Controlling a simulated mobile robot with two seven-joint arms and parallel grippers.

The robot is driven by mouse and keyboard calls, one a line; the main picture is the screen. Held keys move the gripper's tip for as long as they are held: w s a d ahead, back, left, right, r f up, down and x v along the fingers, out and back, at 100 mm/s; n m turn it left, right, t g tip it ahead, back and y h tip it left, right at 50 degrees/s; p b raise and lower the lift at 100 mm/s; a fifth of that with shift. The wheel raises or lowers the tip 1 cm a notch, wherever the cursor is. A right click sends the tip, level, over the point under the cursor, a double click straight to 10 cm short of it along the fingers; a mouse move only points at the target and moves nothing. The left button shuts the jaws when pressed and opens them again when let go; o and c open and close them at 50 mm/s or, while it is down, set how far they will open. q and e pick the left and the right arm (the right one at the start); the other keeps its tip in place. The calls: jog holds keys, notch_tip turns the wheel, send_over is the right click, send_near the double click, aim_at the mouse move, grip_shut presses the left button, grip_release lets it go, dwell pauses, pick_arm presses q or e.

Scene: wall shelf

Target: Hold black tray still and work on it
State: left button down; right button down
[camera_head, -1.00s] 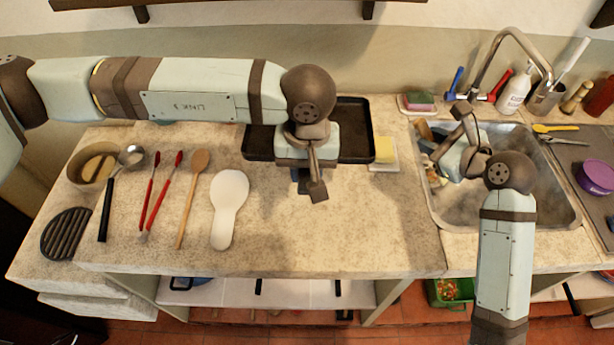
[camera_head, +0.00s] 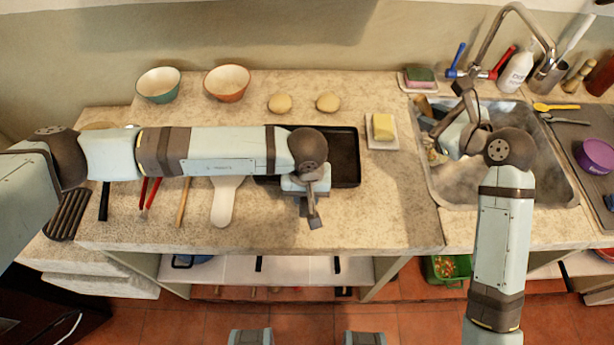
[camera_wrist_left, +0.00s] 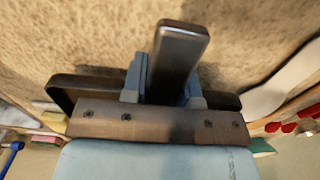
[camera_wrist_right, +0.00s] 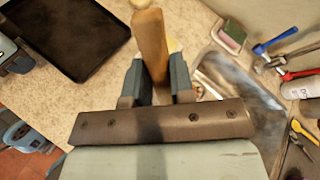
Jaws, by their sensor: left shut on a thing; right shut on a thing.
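The black tray (camera_head: 345,160) lies on the counter, its left part and near edge hidden by my left arm. My left gripper (camera_head: 306,187) is at its near edge. In the left wrist view its fingers (camera_wrist_left: 163,88) are shut on a dark, handle-like bar (camera_wrist_left: 182,45), with tray parts (camera_wrist_left: 62,88) showing on both sides. My right gripper (camera_head: 445,140) is above the sink's left part. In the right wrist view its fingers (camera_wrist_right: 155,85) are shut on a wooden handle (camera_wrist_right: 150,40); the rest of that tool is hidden. The tray (camera_wrist_right: 75,35) is well apart from it.
Butter (camera_head: 383,127) on a dish stands right of the tray. Two buns (camera_head: 280,103) and two bowls (camera_head: 227,83) are behind. A white spatula (camera_head: 223,205) lies close left. The sink (camera_head: 540,180) is at right. Counter in front of the tray is clear.

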pick_arm(q)
jog(key=shift+f, duration=1.5)
jog(key=c, duration=0.9)
grip_release()
grip_shut()
dwell(0.8)
